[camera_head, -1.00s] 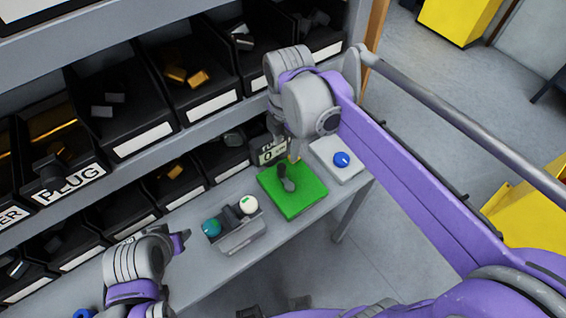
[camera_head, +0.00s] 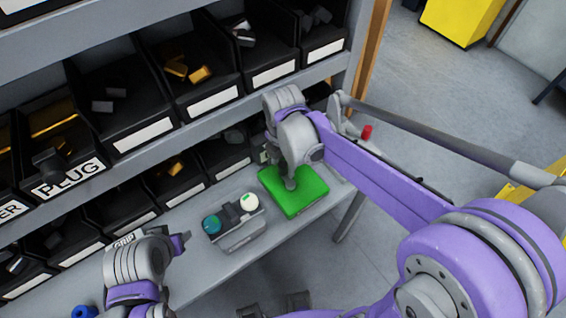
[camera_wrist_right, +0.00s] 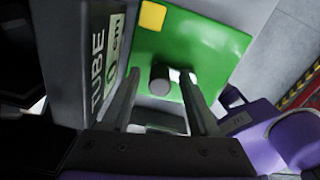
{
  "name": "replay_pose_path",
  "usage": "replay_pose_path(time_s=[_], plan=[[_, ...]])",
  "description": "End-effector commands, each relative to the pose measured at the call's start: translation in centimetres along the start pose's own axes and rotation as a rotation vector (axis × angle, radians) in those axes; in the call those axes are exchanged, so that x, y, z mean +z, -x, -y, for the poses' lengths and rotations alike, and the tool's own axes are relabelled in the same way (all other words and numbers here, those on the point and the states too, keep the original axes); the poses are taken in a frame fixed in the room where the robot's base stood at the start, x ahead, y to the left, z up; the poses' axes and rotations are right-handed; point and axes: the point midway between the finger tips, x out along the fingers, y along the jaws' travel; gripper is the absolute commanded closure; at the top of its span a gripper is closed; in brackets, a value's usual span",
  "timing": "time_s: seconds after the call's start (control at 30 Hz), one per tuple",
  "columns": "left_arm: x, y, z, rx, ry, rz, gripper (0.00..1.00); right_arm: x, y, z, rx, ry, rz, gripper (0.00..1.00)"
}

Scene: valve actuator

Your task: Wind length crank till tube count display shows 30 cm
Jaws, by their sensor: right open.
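The green crank base (camera_head: 305,197) lies on the grey bench shelf, and it also fills the upper middle of the right wrist view (camera_wrist_right: 205,50). A dark grey crank knob (camera_wrist_right: 160,80) stands on it. My right gripper (camera_wrist_right: 158,100) is open, with one finger on each side of the knob's line; I cannot tell whether either touches it. In the head view, my right gripper (camera_head: 290,180) covers most of the crank. The tube display (camera_wrist_right: 106,72) shows "TUBE" and "cm", with a digit that looks like 0. My left gripper (camera_head: 181,243) is at lower left, fingers unclear.
A grey box (camera_head: 238,232) with a teal knob (camera_head: 212,224) and a white-green button (camera_head: 249,202) stands left of the green base. Shelves of black bins (camera_head: 125,105) rise behind. A yellow square (camera_wrist_right: 152,15) sits on the green base.

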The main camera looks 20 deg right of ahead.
Motion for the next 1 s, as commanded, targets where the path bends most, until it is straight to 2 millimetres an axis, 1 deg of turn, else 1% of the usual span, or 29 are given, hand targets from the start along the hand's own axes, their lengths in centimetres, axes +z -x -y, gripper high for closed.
replay_pose_path(time_s=[0.17,0.2,0.27,0.3,0.47,0.5,0.53,0.8,1.0], plan=[[-0.02,0.01,0.0,0.0,0.0,0.0,0.5,0.01,0.02,-0.01,0.0,0.0,0.0,0.39],[-0.02,0.01,0.0,0.0,0.0,0.0,0.5,0.01,0.02,0.0,0.0,0.0,0.0,0.42],[-0.02,0.01,0.0,0.0,0.0,0.0,0.5,0.0,0.03,0.0,0.0,0.0,0.0,0.53],[-0.02,0.01,0.0,0.0,0.0,0.0,0.5,0.0,0.03,0.0,0.0,0.0,0.0,0.6],[-0.01,0.01,0.0,0.0,0.0,0.0,0.5,0.0,0.04,0.0,0.0,0.0,0.0,0.89],[-0.01,0.01,0.0,0.0,0.0,0.0,0.5,0.0,0.04,0.0,0.0,0.0,0.0,0.96],[-0.01,0.01,0.0,0.0,0.0,0.0,0.5,0.0,0.04,0.0,0.0,0.0,0.0,1.0],[0.0,0.0,0.0,0.0,0.0,0.0,0.5,0.02,0.05,0.01,0.0,-0.005,0.0,1.0],[0.15,-0.13,0.0,0.0,0.0,0.001,0.5,0.23,0.03,0.09,0.0,-0.055,0.0,1.0]])
